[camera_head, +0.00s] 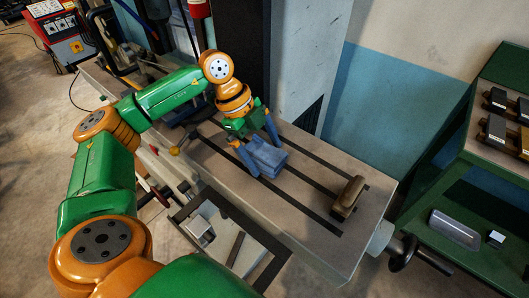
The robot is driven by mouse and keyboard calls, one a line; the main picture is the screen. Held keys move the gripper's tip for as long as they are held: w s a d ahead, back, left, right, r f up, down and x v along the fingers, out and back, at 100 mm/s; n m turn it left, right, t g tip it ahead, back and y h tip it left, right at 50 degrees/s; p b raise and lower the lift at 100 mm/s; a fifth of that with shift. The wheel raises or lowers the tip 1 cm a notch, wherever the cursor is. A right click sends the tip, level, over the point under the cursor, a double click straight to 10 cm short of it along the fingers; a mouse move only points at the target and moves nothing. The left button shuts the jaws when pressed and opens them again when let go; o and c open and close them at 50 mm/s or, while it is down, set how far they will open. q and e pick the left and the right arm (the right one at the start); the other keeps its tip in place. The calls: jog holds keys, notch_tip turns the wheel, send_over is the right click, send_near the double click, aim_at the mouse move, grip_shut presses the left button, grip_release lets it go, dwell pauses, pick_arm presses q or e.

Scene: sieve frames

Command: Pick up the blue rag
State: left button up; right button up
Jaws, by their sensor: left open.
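The blue rag (267,155) lies folded on the slotted machine table (310,200), near the table's middle. My left gripper (258,160) is over the rag, with its blue fingers pointing down. One finger is on the rag's left side and the other is at its far right side. The jaws are apart. I cannot tell whether the fingers touch the rag. My right gripper is not in view.
A brown and dark block (347,197) sits on the table to the right of the rag. A black handwheel (402,252) sticks out at the table's right end. A green shelf (470,180) with several blocks stands at the right. The table between rag and block is clear.

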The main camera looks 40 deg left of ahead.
aim_at(263, 150)
pick_arm(q)
jog(key=shift+s, duration=0.15)
jog(key=c, duration=0.9)
jog(key=shift+c, duration=1.4)
notch_tip(263, 150, up, 10)
jog(key=shift+r, duration=0.1)
